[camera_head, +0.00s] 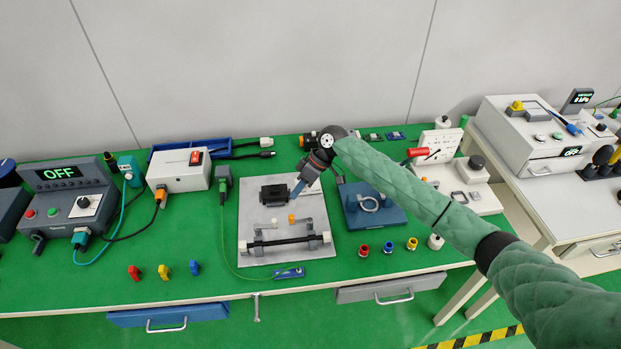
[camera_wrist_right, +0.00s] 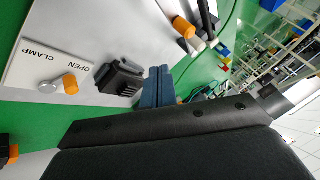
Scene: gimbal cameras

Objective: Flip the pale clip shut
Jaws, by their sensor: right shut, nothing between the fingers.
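A grey plate (camera_head: 252,212) lies on the green bench, with a black block (camera_head: 274,194) on it. Nearer the front, a black bar (camera_head: 283,241) with pale ends rests in a grey holder. Two small levers stand by the bar: one with a pale tip (camera_head: 274,221), one with an orange tip (camera_head: 292,218). The pale-tipped one looks like the pale clip; its exact position is too small to tell. My right gripper (camera_head: 298,189) has its blue fingers shut and empty, over the plate just right of the block. The fingers (camera_wrist_right: 157,86) also show in the wrist view. My left gripper is out of view.
The wrist view shows a lever with an orange knob (camera_wrist_right: 70,84) beside "CLAMP" and "OPEN" lettering. A blue stand (camera_head: 372,208) is right of the plate. A green cable (camera_head: 226,240) runs along its left side.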

